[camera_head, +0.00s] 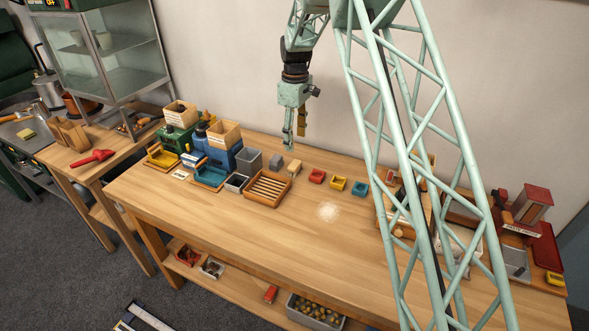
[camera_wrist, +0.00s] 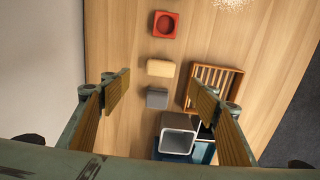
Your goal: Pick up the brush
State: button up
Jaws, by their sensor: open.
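My gripper (camera_head: 295,140) hangs above the back of the workbench, fingers pointing down, open and empty. In the wrist view its two fingers (camera_wrist: 162,97) stand wide apart. Below and between them, a small grey block (camera_wrist: 157,97) lies on the bench, with a small tan block (camera_wrist: 161,68) beside it. In the head view the grey block (camera_head: 275,160) and the tan block (camera_head: 293,168) sit right of the grey bin. Either could be the brush; no bristles or handle can be made out. My gripper is apart from both.
A slatted wooden tray (camera_head: 268,188) and a grey bin (camera_head: 249,160) stand close by. Red (camera_head: 317,176), yellow (camera_head: 338,183) and blue (camera_head: 360,188) small dishes line up to the right. A white powder patch (camera_head: 328,211) lies on the bench (camera_head: 235,228); its front is clear.

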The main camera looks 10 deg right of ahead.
send_over(295, 164)
jog(key=shift+w+f, duration=0.15)
jog(key=shift+f, duration=3.7)
jog(key=shift+f, duration=0.1)
jog(key=shift+f, duration=2.5)
jog(key=shift+c, duration=0.7)
jog(key=c, duration=0.9)
